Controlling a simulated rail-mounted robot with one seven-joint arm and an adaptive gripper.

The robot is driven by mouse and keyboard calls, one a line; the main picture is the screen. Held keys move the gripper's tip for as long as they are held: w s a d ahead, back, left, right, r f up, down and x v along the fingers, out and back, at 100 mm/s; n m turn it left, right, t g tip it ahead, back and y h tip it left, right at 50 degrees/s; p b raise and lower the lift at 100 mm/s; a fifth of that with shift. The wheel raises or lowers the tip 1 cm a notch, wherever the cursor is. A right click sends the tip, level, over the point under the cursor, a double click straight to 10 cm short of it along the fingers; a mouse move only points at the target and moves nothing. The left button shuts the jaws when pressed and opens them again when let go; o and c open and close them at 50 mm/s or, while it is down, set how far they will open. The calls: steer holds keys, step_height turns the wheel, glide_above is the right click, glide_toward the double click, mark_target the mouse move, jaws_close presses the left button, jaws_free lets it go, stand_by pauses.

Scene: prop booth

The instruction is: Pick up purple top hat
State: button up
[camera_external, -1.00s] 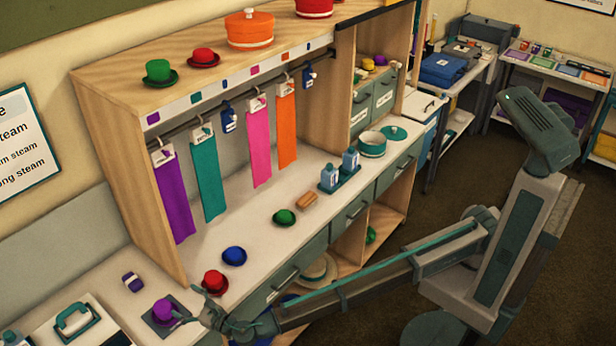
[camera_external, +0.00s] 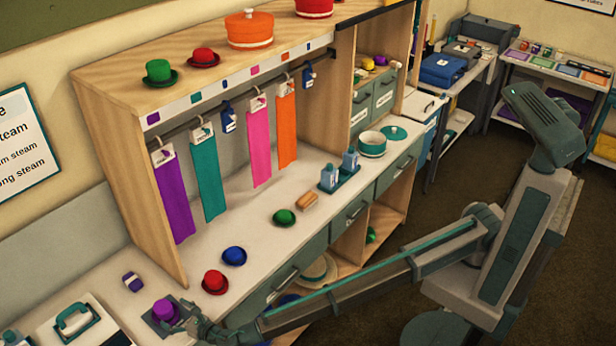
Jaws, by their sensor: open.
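The purple top hat (camera_external: 165,310) stands upright on a dark square mat (camera_external: 152,323) on the counter at the lower left. My gripper (camera_external: 187,315) is at the hat's right side, low over the counter, with its fingers pointing left toward the hat. The gripper is open. The fingers are small here and partly overlap the hat's right edge, so I cannot tell whether they touch it or reach around it.
A red hat (camera_external: 215,281) and a blue hat (camera_external: 234,256) sit just behind my gripper on the counter. An iron (camera_external: 76,320) is at the left. A wooden shelf panel (camera_external: 135,190) rises behind.

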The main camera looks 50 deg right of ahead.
mark_target(164, 311)
steer(key=p+x, duration=0.1)
steer(key=x, duration=0.3)
steer(key=shift+w+a+p, duration=0.1)
steer(key=shift+w+p, duration=0.25)
steer(key=c, duration=1)
